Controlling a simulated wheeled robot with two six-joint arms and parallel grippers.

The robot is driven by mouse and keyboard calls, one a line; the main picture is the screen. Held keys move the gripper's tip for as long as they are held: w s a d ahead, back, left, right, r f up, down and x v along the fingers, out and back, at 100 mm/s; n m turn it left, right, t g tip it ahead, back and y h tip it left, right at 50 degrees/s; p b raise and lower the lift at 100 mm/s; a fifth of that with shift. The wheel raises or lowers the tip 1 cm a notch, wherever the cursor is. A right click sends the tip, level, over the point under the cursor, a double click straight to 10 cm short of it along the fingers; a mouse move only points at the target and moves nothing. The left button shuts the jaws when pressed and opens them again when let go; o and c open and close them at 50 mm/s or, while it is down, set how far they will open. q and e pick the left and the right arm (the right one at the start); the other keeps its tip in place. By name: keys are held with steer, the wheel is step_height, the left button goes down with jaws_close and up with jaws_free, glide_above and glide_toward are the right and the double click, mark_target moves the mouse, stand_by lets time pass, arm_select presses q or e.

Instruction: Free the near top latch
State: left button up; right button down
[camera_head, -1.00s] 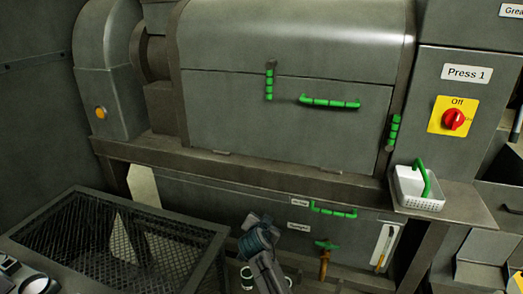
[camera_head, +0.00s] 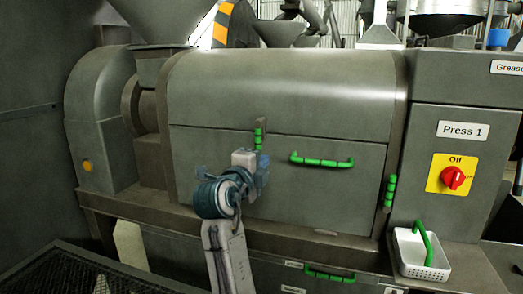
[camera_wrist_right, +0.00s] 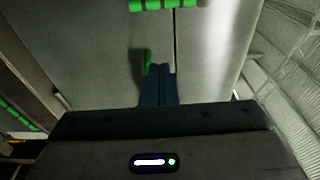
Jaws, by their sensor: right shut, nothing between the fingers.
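A green-gripped latch (camera_head: 259,135) stands upright across the seam at the upper left of the press door. Its lower part is hidden behind my right gripper (camera_head: 262,168). In the right wrist view, the fingers of this gripper (camera_wrist_right: 158,72) are shut and empty. The green latch grip (camera_wrist_right: 147,62) shows right beside the fingertips; I cannot tell whether they touch. A second green-gripped latch (camera_head: 389,190) is upright at the door's right edge. My left gripper is not in view.
A green horizontal handle (camera_head: 322,160) sits on the door, right of my gripper. A white basket (camera_head: 422,262) with a green handle stands on the ledge at right. A red switch (camera_head: 453,177) is on the Press 1 panel. A mesh bin (camera_head: 75,275) is at lower left.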

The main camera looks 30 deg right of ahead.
mark_target(260, 139)
steer(key=shift+d, duration=0.1)
steer(key=p+x, duration=0.2)
steer(key=x, duration=0.3)
steer(key=p+x, duration=0.2)
steer(key=x, duration=0.2)
steer(key=shift+w+d+r+p, duration=0.2)
steer(key=shift+w+d+p, duration=0.05)
steer(key=shift+d+p, duration=0.1)
steer(key=w+a+p, duration=0.2)
steer(key=a, duration=0.1)
steer(key=shift+w+f, duration=0.2)
steer(key=shift+w, duration=0.1)
